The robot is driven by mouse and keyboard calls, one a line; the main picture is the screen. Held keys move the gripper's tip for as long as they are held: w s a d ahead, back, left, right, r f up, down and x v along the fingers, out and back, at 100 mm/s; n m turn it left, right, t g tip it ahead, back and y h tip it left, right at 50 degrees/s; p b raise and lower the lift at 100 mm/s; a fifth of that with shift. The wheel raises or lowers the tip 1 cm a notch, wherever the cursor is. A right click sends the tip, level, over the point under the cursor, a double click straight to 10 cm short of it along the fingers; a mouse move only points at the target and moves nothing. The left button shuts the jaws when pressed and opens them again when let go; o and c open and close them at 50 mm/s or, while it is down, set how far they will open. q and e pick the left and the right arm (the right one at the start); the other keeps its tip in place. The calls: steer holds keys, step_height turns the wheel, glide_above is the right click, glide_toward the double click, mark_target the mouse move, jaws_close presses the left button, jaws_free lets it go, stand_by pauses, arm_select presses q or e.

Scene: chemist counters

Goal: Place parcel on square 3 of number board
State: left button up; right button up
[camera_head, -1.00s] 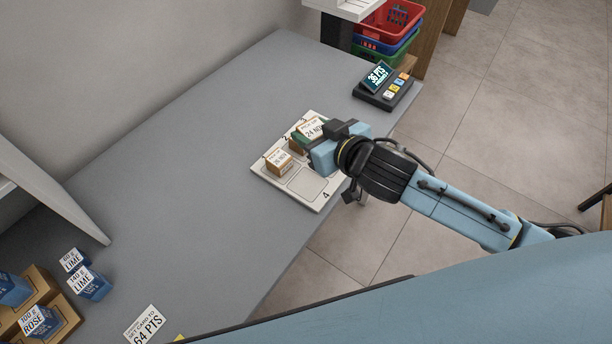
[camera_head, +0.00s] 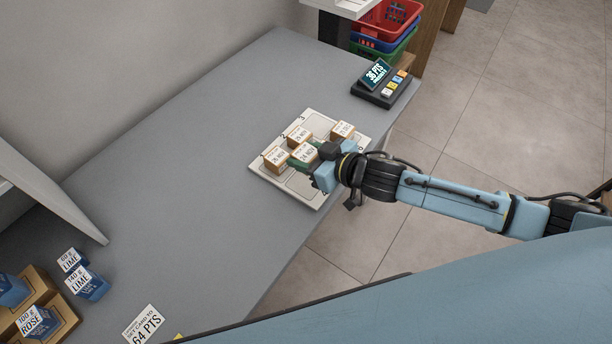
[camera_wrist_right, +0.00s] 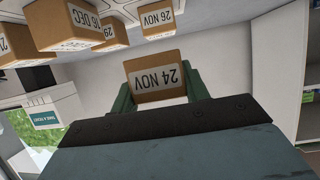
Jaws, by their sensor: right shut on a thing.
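The number board (camera_head: 309,203) is a pale panel near the right edge of the grey counter. Its printed 3 is at the far edge, and the square beside it looks bare. My right gripper (camera_head: 306,153) is shut on a parcel (camera_head: 306,151), a brown box with a white label reading 24 NOV, over the board's middle. In the right wrist view the parcel (camera_wrist_right: 157,80) sits between the green fingers of my right gripper (camera_wrist_right: 160,92). A gap under the parcel cannot be judged. My left gripper is not in view.
Other brown parcels stand on the board: one near the 1 (camera_head: 276,160), one near the 2 (camera_head: 300,134), one at the right (camera_head: 343,130). A keypad terminal (camera_head: 382,90) stands beyond. Blue boxes (camera_head: 89,284) are at lower left. The counter's middle is clear.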

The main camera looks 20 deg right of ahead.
mark_target(306, 181)
step_height(306, 181, down, 7)
steer(key=shift+r+b, duration=0.2)
steer(key=shift+b, duration=0.2)
steer(key=shift+f, duration=0.2)
steer(key=o, duration=1)
steer(key=shift+f+b, duration=0.15)
steer(key=shift+b, duration=0.45)
steer(key=v, duration=0.4)
steer(key=p+v, duration=0.1)
steer(key=v, duration=0.8)
steer(key=shift+d+r+p, duration=0.15)
steer(key=shift+r+p, duration=0.25)
steer(key=shift+r, duration=0.05)
